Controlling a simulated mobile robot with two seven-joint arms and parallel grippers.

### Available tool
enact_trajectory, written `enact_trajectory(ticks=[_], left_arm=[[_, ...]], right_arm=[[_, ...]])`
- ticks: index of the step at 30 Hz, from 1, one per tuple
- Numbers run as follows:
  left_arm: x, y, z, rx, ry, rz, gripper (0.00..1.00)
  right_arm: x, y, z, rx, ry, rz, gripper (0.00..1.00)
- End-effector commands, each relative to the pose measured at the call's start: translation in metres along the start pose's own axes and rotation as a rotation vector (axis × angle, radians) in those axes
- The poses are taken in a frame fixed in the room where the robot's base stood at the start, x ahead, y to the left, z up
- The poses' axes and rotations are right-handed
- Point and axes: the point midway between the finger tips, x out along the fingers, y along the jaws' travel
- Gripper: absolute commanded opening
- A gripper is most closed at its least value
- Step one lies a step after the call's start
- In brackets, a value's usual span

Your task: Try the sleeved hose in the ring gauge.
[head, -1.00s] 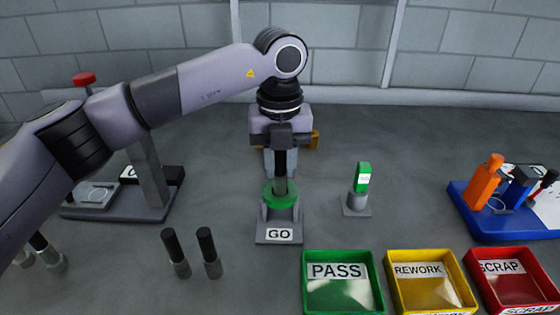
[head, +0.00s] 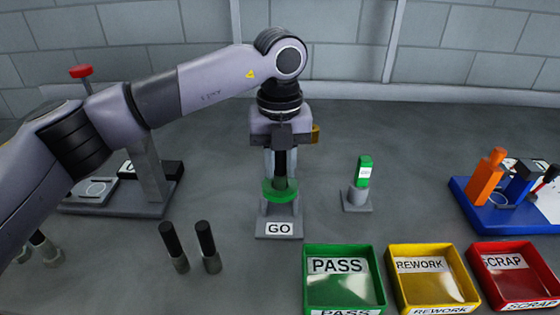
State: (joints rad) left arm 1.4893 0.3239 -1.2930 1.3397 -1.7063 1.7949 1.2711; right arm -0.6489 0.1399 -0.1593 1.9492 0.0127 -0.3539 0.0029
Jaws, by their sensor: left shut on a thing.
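My left gripper (head: 281,142) is shut on the black sleeved hose (head: 280,162), which hangs upright below it. The ring gauge is a green ring (head: 268,190) on a grey stand with a GO label (head: 279,229). The gripper is straight above the ring. The hose's lower, paler end is at the ring's opening and looks to be inside it; how deep is hard to tell. My right gripper is not in view.
Two black-topped hoses (head: 205,238) stand left of the gauge. A green plug on a grey stand (head: 359,196) is to the right. Green PASS (head: 345,292), yellow REWORK (head: 433,287) and red SCRAP (head: 510,284) trays line the front right. A blue tray (head: 478,216) holds tools; a grey press (head: 150,180) stands left.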

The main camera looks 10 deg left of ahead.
Motion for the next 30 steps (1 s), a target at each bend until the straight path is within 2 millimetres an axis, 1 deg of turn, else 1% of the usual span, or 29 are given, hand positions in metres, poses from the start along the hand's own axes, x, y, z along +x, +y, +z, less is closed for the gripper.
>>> enact_trajectory(ticks=[30], left_arm=[[0.015,0.0,0.0,0.0,-0.001,0.0,0.0]], right_arm=[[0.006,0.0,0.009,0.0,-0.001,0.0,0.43]])
